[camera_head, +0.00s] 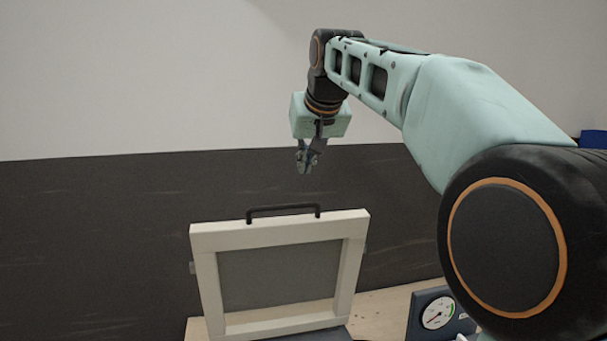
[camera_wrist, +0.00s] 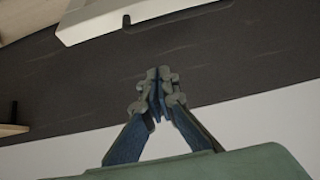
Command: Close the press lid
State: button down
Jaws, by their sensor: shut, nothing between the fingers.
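The press lid (camera_head: 204,281) is a pale frame around a grey panel, standing raised and open above the press base. A black bar handle (camera_head: 283,209) runs along its top edge. My gripper (camera_head: 304,170) is shut and empty, above the handle and apart from it, pointing down. In the wrist view my gripper (camera_wrist: 158,82) shows its fingertips together with nothing between them. Part of the white lid (camera_wrist: 88,22) shows at the top of that view, with the dark handle (camera_wrist: 160,12) along its edge. The press base is mostly hidden below the lid.
A pressure gauge (camera_head: 438,313) on a dark panel stands right of the lid, near my arm. A wooden bench top (camera_head: 383,308) shows under and beside the lid. A blue object (camera_head: 593,139) sits at the far right. The space around my gripper is clear.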

jog(key=p, duration=0.1)
send_over(302, 218)
jog(key=w, duration=0.3)
notch_tip(302, 218, down, 6)
jog(key=f, duration=0.1)
jog(key=s, duration=0.3)
jog(key=shift+f, duration=0.1)
jog(key=shift+s+f, duration=0.2)
jog(key=shift+f, duration=0.15)
jog(key=shift+s, duration=0.15)
jog(key=shift+s+d+f+b, duration=0.1)
jog(key=shift+f+b, duration=0.05)
jog(key=shift+b, duration=0.35)
